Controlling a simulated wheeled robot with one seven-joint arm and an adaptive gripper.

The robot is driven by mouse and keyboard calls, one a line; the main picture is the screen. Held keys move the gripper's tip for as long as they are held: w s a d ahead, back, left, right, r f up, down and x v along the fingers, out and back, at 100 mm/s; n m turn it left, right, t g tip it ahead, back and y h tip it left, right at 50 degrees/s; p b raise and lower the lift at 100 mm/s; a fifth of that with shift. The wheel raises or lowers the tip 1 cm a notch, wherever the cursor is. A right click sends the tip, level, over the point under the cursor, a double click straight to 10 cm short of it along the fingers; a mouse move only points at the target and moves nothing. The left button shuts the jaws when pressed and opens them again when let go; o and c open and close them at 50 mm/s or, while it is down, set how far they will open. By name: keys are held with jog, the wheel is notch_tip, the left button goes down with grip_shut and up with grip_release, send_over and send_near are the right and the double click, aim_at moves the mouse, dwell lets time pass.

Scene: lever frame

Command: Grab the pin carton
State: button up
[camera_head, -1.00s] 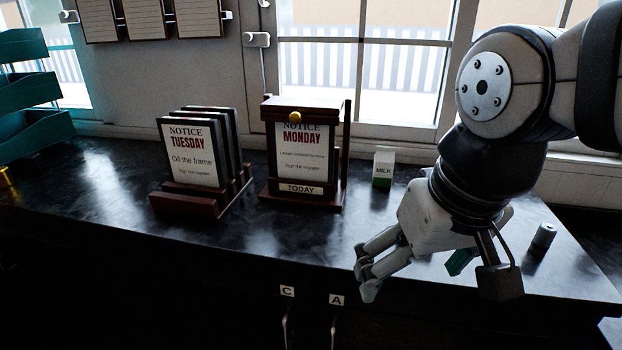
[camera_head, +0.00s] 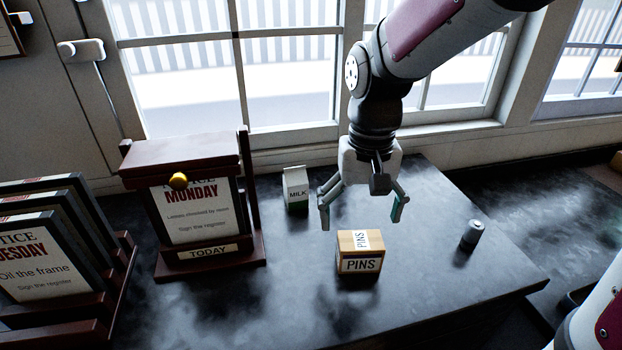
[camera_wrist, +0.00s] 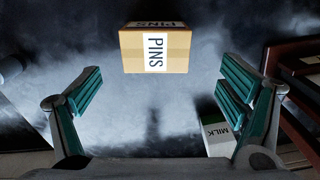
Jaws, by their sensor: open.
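The pin carton (camera_head: 358,259) is a small tan box with white PINS labels on its top and front. It stands upright on the dark worktop. In the wrist view the carton (camera_wrist: 155,50) lies at the top middle, beyond the fingertips and between their lines. My gripper (camera_head: 362,212) is open and empty. It hangs above the worktop, behind the carton in the head view, and does not touch it. Both teal finger pads of my gripper (camera_wrist: 160,92) show in the wrist view, spread wide.
A milk carton (camera_head: 296,189) stands left of my gripper, near the window. A dark wooden notice frame (camera_head: 180,155) is left of that, and a rack of notice boards (camera_head: 50,260) at far left. The worktop around the pin carton is clear.

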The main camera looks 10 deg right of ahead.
aim_at(361, 240)
notch_tip(361, 240, down, 2)
jog(key=f, duration=0.4)
jog(key=shift+s+d+f, duration=0.25)
jog(key=shift+s, duration=0.1)
jog(key=shift+f, duration=0.5)
jog(key=c, duration=1.5)
